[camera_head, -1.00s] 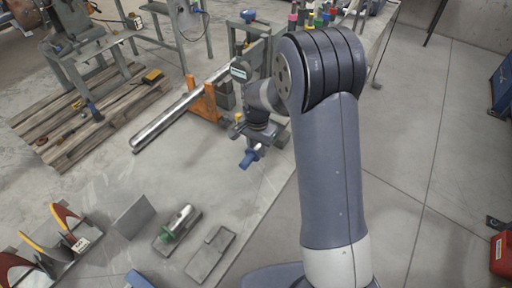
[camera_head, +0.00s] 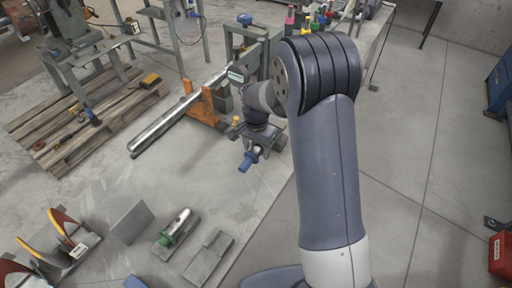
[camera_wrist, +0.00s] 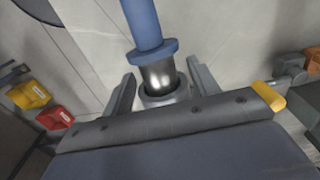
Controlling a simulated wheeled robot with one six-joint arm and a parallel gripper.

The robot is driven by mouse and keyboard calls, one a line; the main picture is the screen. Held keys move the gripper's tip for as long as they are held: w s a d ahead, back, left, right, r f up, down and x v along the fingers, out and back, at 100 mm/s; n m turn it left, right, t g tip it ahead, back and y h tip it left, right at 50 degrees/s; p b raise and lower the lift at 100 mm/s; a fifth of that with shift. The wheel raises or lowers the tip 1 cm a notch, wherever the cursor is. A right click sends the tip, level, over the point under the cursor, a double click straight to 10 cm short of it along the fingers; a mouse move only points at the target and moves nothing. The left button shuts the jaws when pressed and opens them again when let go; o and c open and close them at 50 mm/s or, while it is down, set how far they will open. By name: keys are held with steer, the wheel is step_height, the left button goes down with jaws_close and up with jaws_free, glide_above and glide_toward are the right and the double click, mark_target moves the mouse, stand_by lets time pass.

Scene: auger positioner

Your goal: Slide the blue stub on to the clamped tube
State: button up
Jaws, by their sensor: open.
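The blue stub (camera_head: 249,160) is at the bench's right edge, just below my gripper (camera_head: 262,142). In the wrist view the blue stub (camera_wrist: 146,28) has a blue shaft, a collar and a shiny metal end. My gripper (camera_wrist: 163,88) is open, with one finger on each side of the metal end and a visible gap. The metal end meets a grey ring (camera_wrist: 160,98); I cannot tell whether this ring is part of a tube. A long shiny tube (camera_head: 180,113) rests in an orange support; its far end is hidden, and I cannot tell whether it is the clamped one.
A green-collared metal piece (camera_head: 177,228) lies on a grey block at the bench front. Coloured pieces (camera_head: 312,20) stand at the back. The bench middle is clear.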

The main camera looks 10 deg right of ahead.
mark_target(256, 147)
steer(key=shift+d+f, duration=0.15)
step_height(256, 147, up, 11)
stand_by(0.7)
